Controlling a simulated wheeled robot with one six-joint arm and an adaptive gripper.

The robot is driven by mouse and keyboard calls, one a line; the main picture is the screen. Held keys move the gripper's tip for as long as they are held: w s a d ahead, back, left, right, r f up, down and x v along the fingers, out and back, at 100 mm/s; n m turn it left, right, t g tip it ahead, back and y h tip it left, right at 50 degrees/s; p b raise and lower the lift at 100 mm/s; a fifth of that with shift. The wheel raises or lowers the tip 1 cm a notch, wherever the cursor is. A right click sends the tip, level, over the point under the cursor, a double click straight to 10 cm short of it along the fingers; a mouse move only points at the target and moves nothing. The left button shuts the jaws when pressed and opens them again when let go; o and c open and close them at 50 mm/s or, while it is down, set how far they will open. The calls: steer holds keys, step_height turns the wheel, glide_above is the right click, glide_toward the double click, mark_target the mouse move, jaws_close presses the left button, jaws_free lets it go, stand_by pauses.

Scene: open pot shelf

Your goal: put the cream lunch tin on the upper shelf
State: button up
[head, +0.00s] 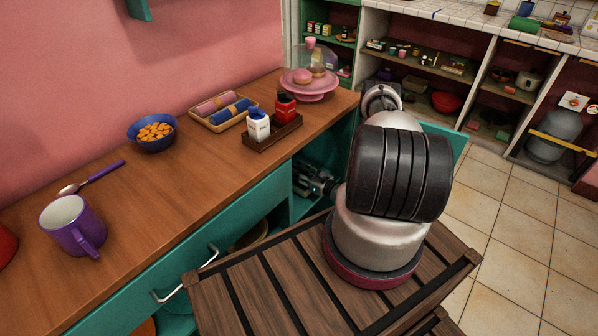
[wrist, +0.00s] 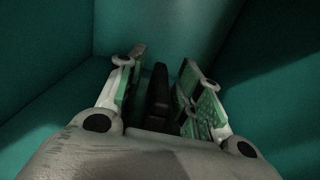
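I cannot make out a cream lunch tin in either view. My gripper (wrist: 160,75) is inside a teal cabinet space in the wrist view, its fingers apart. A dark narrow thing (wrist: 157,90) shows between the fingers; I cannot tell what it is, and it does not look gripped. In the head view, my gripper (head: 303,180) reaches into the open teal cabinet (head: 276,205) under the wooden counter. My arm hides part of that opening. I cannot tell which shelf the gripper is over.
The wooden counter (head: 175,195) carries a purple mug (head: 72,226), a blue bowl (head: 152,140), a tray with rolled cloths (head: 205,118), a shaker caddy (head: 272,138) and a pink cake stand (head: 310,92). A tan rounded thing (head: 250,235) sits low in the cabinet. The tiled floor is clear.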

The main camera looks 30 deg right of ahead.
steer(key=shift+r, duration=0.15)
steer(key=v, duration=1.2)
